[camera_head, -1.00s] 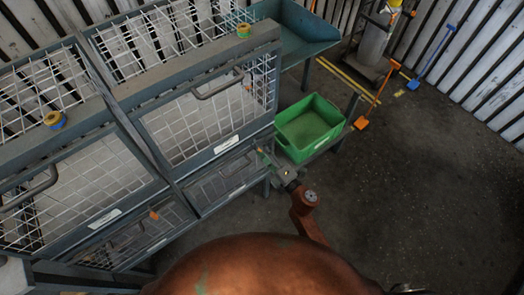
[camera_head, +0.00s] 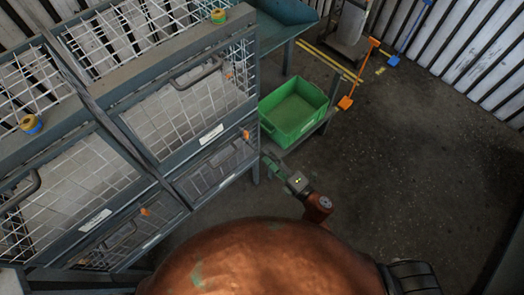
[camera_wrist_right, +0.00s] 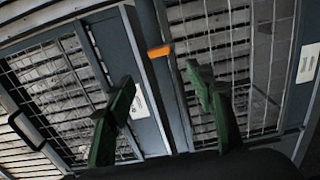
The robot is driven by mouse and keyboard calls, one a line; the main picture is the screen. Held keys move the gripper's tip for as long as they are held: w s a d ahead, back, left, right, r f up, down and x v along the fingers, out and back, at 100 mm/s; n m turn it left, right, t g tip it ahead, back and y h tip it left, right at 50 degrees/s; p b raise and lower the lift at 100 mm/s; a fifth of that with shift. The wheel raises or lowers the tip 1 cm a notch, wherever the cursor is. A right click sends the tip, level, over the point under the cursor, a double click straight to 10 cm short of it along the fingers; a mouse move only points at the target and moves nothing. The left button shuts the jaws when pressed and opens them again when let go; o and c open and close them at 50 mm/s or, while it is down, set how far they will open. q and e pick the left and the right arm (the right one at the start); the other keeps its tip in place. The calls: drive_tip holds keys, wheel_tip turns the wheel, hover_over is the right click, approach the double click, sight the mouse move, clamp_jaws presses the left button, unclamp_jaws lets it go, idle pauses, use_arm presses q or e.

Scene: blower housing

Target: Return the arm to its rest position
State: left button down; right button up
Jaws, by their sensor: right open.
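My right arm reaches out past my brown body. Its gripper (camera_head: 272,160) is in front of the cage's right end, close to the lower corner of the green bin in the picture. In the right wrist view the two green fingers (camera_wrist_right: 160,110) stand apart with nothing between them. Beyond them are the mesh doors of the cage and an orange latch (camera_wrist_right: 160,50). My left gripper is not in view.
A grey cage (camera_head: 150,165) with mesh doors and handles fills the left. A green bin (camera_head: 294,112), which looks empty, stands on a low bench beside it. An orange shovel (camera_head: 346,102) and a blue one (camera_head: 393,60) stand at the back. The floor at right is clear.

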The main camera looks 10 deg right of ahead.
drive_tip(key=shift+s+d, duration=0.1)
drive_tip(key=shift+s, duration=0.05)
idle(0.4)
drive_tip(key=d+f+m+g+h, duration=0.1)
drive_tip(key=d+f+m+h, duration=0.2)
drive_tip(key=f, duration=0.5)
drive_tip(key=d+f+m+h, duration=0.2)
drive_tip(key=d+f+m, duration=0.25)
drive_tip(key=f, duration=0.45)
drive_tip(key=s+d+f+m+g+h+p, duration=0.1)
drive_tip(key=s+d+f+m+g+h, duration=0.3)
drive_tip(key=f, duration=0.6)
drive_tip(key=s+d+f+m+y+p, duration=0.1)
drive_tip(key=s+d+f+m, duration=0.1)
drive_tip(key=s+d+f, duration=0.55)
drive_tip(key=s+d+f+m+g+h, duration=0.1)
drive_tip(key=s+d+f+m+g, duration=0.1)
drive_tip(key=s+f, duration=0.5)
drive_tip(key=s+d+f+m+g+h, duration=0.1)
drive_tip(key=s+f+m+g, duration=0.3)
drive_tip(key=s, duration=1.5)
drive_tip(key=s+d+f+m+g, duration=0.3)
drive_tip(key=s+f, duration=0.6)
drive_tip(key=s, duration=0.3)
drive_tip(key=shift+s+d+f+m+h+p, duration=0.3)
drive_tip(key=shift+s+d+m+h+p, duration=0.15)
drive_tip(key=shift+m, duration=0.3)
